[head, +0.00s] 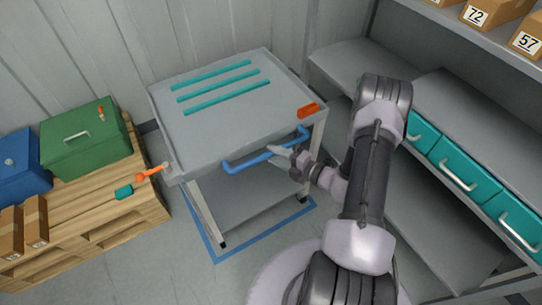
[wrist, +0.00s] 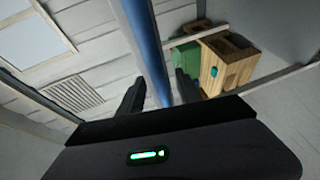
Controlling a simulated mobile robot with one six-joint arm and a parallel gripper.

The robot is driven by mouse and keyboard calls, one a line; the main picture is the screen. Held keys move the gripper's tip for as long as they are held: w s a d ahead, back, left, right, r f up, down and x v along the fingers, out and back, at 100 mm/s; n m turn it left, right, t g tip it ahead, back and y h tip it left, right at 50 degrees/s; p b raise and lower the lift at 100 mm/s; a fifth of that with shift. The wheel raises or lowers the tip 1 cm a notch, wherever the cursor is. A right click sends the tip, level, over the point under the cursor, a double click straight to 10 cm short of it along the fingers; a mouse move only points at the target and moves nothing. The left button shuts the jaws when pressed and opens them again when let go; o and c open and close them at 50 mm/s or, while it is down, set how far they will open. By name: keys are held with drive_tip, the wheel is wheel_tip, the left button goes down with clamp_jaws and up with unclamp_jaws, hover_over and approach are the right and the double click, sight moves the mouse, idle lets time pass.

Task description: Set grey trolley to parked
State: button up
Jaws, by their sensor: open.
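The grey trolley (head: 215,125) stands upright left of centre in the head view, with teal strips on its top and a lower shelf. Its blue handle (head: 250,162) runs along the near side. My gripper (head: 280,151) is at the right part of this handle. In the wrist view the handle (wrist: 148,45) passes between the two open fingers (wrist: 158,92), with no firm hold visible. A blue floor outline (head: 265,237) shows around the trolley's near legs; its far part is hidden. An orange lever (head: 150,174) sits at the trolley's left near corner.
A wooden pallet (head: 95,205) with a green box (head: 85,140), a blue box (head: 18,165) and cartons stands at the left, close to the trolley. Grey shelving with teal drawers (head: 468,172) is on the right. Corrugated walls close off the back. Some floor is clear in front.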

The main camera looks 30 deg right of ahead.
drive_tip(key=shift+x, duration=0.85)
clamp_jaws()
idle(0.8)
